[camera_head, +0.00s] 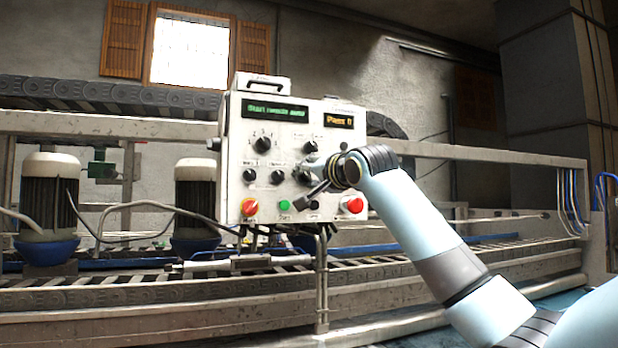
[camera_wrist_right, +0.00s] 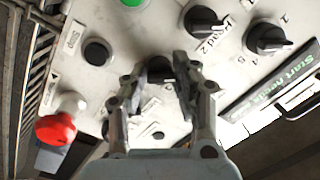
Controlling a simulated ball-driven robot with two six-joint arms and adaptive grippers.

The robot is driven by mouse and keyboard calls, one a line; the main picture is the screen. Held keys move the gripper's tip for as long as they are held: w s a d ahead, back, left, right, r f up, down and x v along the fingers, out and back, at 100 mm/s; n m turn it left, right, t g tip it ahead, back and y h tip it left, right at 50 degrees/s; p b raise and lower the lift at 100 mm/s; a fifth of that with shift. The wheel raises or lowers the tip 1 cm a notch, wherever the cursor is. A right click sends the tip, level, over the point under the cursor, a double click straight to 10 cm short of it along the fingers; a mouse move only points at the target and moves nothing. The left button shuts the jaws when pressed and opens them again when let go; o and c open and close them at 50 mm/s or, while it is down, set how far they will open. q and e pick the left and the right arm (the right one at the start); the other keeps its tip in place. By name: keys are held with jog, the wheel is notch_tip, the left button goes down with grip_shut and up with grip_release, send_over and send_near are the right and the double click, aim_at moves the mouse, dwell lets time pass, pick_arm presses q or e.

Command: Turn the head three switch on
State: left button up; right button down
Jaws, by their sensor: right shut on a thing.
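The control panel (camera_head: 262,150) is a pale box with displays, knobs and buttons. In the head view my right gripper (camera_head: 312,178) is at the right end of its row of black knobs. In the right wrist view my right gripper (camera_wrist_right: 160,78) is shut on a black knob (camera_wrist_right: 158,68), one finger on each side. This knob sits beside the knob labelled Head 2 (camera_wrist_right: 203,20), so it appears to be the head three switch. The fingers partly cover it and its label, and its turned position cannot be told. My left gripper is not in view.
A numbered rotary knob (camera_wrist_right: 268,38), a red knob (camera_head: 353,205), a green button (camera_head: 284,205) and an orange-red knob (camera_head: 249,207) are close by on the panel. Conveyor rails (camera_head: 120,320) and motors (camera_head: 195,200) stand behind and left. Cables hang below the panel.

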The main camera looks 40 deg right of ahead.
jog(key=shift+f, duration=0.1)
jog(key=m+b, duration=0.2)
jog(key=m, duration=0.2)
jog(key=shift+f, duration=0.15)
jog(key=m+b, duration=0.3)
jog(key=m, duration=0.2)
jog(key=shift+t+b, duration=0.35)
jog(key=shift+t, duration=0.05)
jog(key=m+h+b, duration=0.1)
jog(key=m+b, duration=0.1)
jog(key=m, duration=0.1)
jog(key=shift+a+f+m+b, duration=0.1)
jog(key=shift+m+b, duration=0.3)
jog(key=shift+m+h+b, duration=0.3)
jog(key=shift+m+b, duration=1.05)
jog(key=shift+m, duration=0.65)
jog(key=c, duration=1.1)
grip_release()
jog(key=shift+o, duration=0.2)
jog(key=shift+r, duration=0.2)
